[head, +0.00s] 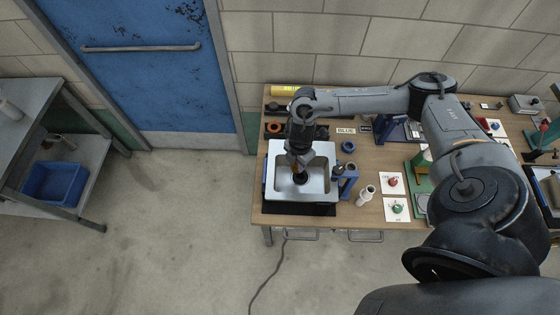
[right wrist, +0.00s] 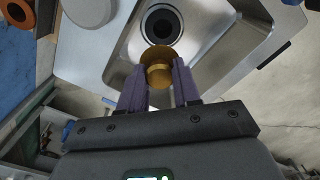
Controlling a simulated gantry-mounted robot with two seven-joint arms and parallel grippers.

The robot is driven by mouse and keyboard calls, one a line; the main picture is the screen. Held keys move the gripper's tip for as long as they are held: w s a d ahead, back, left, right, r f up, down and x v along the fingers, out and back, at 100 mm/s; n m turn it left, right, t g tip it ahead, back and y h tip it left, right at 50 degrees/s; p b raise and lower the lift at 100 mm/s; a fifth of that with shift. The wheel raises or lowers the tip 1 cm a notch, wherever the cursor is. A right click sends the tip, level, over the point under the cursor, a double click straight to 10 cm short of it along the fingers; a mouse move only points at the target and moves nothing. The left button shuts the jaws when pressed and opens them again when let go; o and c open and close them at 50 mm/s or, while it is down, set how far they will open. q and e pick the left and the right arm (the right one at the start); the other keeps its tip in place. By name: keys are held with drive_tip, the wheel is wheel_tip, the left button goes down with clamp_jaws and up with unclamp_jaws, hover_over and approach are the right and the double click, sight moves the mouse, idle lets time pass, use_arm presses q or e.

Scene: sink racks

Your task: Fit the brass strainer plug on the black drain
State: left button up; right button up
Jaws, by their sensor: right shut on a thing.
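The brass strainer plug (right wrist: 160,60) is a round gold-brown piece with a narrower neck. My right gripper (right wrist: 160,88) is shut on its neck, between two purple-grey fingers. The black drain (right wrist: 160,25) is a dark ring in the floor of the steel sink (right wrist: 205,15), just beyond the plug in the right wrist view. The plug overlaps the drain's near edge in that view, and I cannot tell the height between them. In the head view my right gripper (head: 298,160) points down into the sink (head: 325,187), over the dark drain (head: 300,178). My left gripper is not in view.
The sink stands at the left end of a wooden table (head: 375,215). A blue fixture (head: 347,182) is close at its right, with a white bottle (head: 366,195) beyond. Cards with red and green knobs lie farther right. The sink basin's right side is clear.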

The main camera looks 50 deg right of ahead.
drive_tip(key=shift+s+d+f, duration=0.45)
drive_tip(key=shift+s+d, duration=0.1)
drive_tip(key=shift+d, duration=0.15)
drive_tip(key=shift+f+b, duration=2.05)
drive_tip(key=shift+b, duration=0.5)
drive_tip(key=shift+f, duration=0.25)
drive_tip(key=shift+d+f+p, duration=0.1)
drive_tip(key=shift+p, duration=0.25)
drive_tip(key=shift+f, duration=0.3)
drive_tip(key=shift+f+b, duration=0.5)
drive_tip(key=shift+f, duration=0.3)
drive_tip(key=shift+f, duration=0.45)
